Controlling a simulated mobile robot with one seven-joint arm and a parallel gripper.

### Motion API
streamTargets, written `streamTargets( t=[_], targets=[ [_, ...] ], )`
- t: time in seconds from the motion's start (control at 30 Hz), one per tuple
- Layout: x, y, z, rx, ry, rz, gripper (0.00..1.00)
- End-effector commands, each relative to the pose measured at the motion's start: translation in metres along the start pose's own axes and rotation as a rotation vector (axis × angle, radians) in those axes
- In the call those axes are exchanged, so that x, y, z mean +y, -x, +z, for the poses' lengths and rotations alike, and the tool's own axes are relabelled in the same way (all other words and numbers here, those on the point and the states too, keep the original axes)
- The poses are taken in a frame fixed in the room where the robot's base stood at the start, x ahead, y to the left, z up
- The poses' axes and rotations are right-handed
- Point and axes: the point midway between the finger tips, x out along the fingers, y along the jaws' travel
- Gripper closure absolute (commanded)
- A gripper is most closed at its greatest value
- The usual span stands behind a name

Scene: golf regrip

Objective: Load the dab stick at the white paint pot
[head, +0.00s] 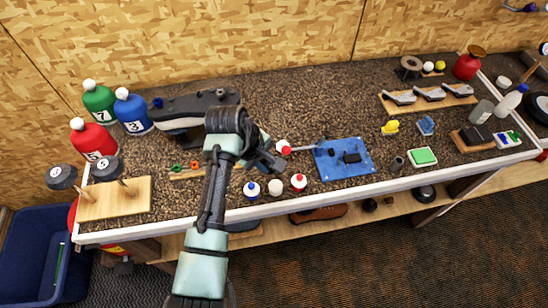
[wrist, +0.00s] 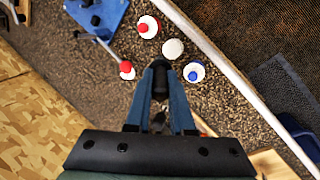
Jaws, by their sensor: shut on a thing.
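The white paint pot (head: 275,187) stands upright near the bench's front edge, between the blue pot (head: 251,190) and the red pot (head: 298,181). In the wrist view the white pot (wrist: 173,48) lies just ahead and right of my fingertips. My gripper (head: 273,164) is above the bench, behind the white pot in the head view. In the wrist view my gripper (wrist: 160,68) is shut on a dark slim thing (wrist: 160,82), seemingly the dab stick. Its lower end is hidden, and I cannot tell whether it carries paint. It looks apart from the white pot.
A black clamp-like tool (head: 190,108) sits at the back left. Bottles (head: 93,138) stand at the left. The front edge (head: 330,195) is close to the pots.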

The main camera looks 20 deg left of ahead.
Motion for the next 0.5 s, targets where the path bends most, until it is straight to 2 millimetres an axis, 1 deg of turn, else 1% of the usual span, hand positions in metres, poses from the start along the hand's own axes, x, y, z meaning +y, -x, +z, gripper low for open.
streamTargets(
  t=[0.03,0.3,0.5],
  targets=[
    [-0.002,-0.006,0.000,0.000,0.000,0.000,1.00],
    [-0.013,-0.033,-0.001,0.001,0.001,-0.001,1.00],
    [-0.017,-0.048,-0.001,0.000,0.000,0.000,1.00]
  ],
)
